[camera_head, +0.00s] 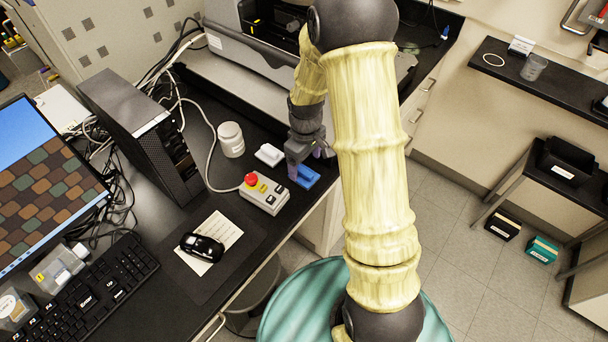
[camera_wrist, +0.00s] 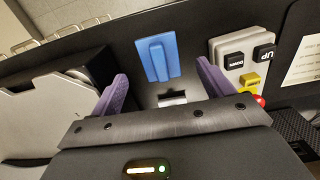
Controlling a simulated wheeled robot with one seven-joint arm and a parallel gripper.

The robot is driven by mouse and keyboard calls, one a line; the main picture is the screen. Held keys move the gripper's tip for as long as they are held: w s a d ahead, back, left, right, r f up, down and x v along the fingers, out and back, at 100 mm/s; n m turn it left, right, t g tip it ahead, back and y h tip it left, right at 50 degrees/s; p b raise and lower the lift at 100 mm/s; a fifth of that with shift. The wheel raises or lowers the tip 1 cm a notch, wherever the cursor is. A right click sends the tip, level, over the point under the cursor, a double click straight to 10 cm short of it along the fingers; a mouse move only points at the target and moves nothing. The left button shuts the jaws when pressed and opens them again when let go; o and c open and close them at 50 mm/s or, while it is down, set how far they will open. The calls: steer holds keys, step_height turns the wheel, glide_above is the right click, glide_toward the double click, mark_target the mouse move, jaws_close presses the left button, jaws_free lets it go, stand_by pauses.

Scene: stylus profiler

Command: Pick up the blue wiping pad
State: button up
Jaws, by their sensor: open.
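The blue wiping pad (camera_head: 305,177) lies on the black bench near its front edge, just below my gripper in the head view. In the wrist view the blue pad (camera_wrist: 157,57) has a raised strip along it and lies ahead of the fingertips, between their lines. My gripper (camera_head: 309,161) is above the bench beside the pad; its purple fingers stand wide apart in the wrist view (camera_wrist: 162,78), with nothing between them. Whether the fingertips are level with the pad cannot be told.
A white pad-like block (camera_head: 269,155) and a white jar (camera_head: 231,139) are left of the gripper. A control box (camera_head: 264,193) with a red button sits close by. The instrument (camera_head: 245,70) stands behind.

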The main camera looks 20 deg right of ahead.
mark_target(304, 171)
steer(key=shift+w+a+f+p, duration=0.15)
steer(key=shift+f+p, duration=0.35)
steer(key=shift+f, duration=0.85)
steer(key=shift+w+d+f+p, duration=0.15)
steer(key=shift+f+p, duration=0.3)
steer(key=shift+f, duration=0.85)
steer(key=shift+a, duration=0.1)
steer(key=c, duration=1.1)
steer(key=shift+r, duration=0.15)
steer(key=shift+c, duration=0.2)
step_height(304, 171, up, 10)
steer(key=shift+f+b, duration=0.1)
steer(key=shift+b, duration=0.9)
steer(key=shift+s, duration=0.1)
